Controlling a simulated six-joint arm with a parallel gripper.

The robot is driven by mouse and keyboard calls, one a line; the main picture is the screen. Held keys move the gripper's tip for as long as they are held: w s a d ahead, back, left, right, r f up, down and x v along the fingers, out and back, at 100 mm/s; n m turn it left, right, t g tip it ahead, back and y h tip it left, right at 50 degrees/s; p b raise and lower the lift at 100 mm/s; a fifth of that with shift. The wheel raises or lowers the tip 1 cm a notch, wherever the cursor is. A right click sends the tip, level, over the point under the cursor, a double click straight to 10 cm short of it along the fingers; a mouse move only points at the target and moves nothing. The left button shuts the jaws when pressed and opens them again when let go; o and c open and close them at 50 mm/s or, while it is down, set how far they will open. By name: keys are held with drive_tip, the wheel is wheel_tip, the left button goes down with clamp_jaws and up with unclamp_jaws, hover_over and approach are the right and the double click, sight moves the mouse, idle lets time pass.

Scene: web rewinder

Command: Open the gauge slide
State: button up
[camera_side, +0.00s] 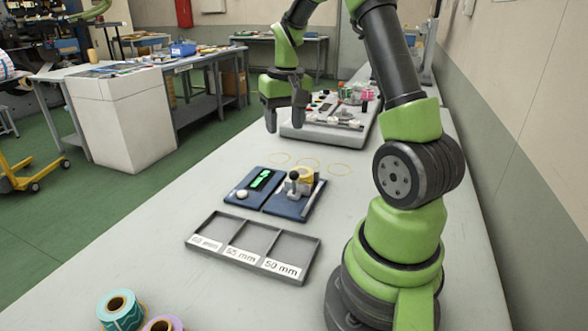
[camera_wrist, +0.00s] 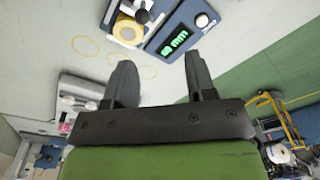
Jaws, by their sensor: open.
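The gauge (camera_side: 285,190) is a dark blue base on the white table, with a green digital display, a slide with a black knob (camera_side: 294,175) and a yellow roll (camera_side: 303,174) at the slide. In the wrist view the gauge base (camera_wrist: 197,22) is at the top, its display (camera_wrist: 174,44) showing green figures ending in mm. The black knob (camera_wrist: 142,16) and the yellow roll (camera_wrist: 128,30) also show there. My gripper (camera_side: 285,115) is open and empty, above the table and beyond the gauge, touching nothing. In the wrist view its fingers (camera_wrist: 160,82) are spread apart, short of the gauge.
A grey three-compartment tray (camera_side: 253,248) with size labels, one reading 50 mm, is in front of the gauge. Yellow rings (camera_side: 308,163) mark the table behind it. A grey machine (camera_side: 325,132) stands farther back. Label rolls (camera_side: 120,310) stand at the near edge.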

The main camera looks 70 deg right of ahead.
sight(294, 171)
drive_tip(key=shift+g, duration=0.4)
drive_tip(key=d+f, duration=0.1)
drive_tip(key=f, duration=0.3)
drive_tip(key=d+f, duration=0.1)
drive_tip(key=f, duration=0.3)
drive_tip(key=s+d+f, duration=0.1)
drive_tip(key=f, duration=0.4)
